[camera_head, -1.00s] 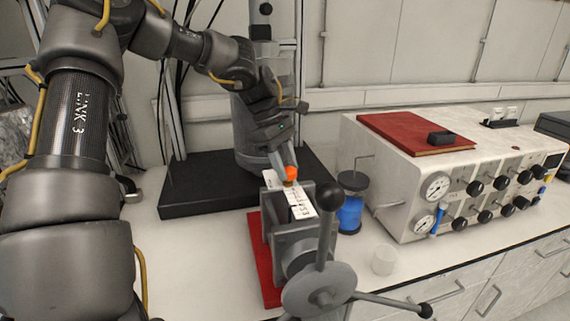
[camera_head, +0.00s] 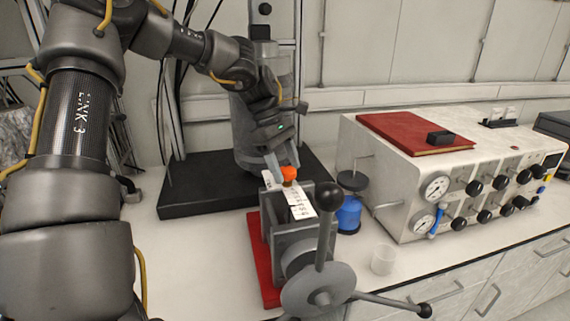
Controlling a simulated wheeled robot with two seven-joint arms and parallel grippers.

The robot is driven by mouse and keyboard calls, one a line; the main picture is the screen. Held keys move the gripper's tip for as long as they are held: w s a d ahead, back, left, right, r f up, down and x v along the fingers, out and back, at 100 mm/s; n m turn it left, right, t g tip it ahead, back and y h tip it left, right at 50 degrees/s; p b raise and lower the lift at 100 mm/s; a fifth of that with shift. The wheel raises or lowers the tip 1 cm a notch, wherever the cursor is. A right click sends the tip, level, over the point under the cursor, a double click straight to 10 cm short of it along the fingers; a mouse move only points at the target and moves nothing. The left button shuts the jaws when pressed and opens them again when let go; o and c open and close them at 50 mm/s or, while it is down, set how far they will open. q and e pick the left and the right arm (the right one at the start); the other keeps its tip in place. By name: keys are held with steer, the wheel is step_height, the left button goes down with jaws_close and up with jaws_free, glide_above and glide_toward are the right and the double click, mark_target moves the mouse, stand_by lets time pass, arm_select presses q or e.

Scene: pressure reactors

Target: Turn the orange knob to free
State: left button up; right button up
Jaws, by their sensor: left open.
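The small orange knob (camera_head: 289,173) sits on top of the grey metal press-like device (camera_head: 292,238), beside its white label plates (camera_head: 299,204). My left gripper (camera_head: 282,165) reaches down from the upper left with its fingers at the knob. It is open, with a finger showing just left of the knob; whether it touches the knob I cannot tell. The far finger is partly hidden. My right gripper is not in view.
A black-knobbed lever (camera_head: 328,197) and a hand wheel (camera_head: 318,291) rise in front of the device. A blue container (camera_head: 348,216) and a clear cup (camera_head: 383,260) stand to the right. A control box (camera_head: 400,190) carries a red book (camera_head: 414,134).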

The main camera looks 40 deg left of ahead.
arm_select(q)
steer(key=shift+r, duration=0.15)
steer(key=shift+a+r, duration=0.2)
steer(key=shift+r, duration=0.1)
steer(key=v, duration=0.9)
steer(key=shift+r+p, duration=0.4)
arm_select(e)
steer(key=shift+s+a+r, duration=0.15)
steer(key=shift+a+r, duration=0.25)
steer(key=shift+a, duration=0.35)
arm_select(q)
steer(key=shift+a, duration=0.1)
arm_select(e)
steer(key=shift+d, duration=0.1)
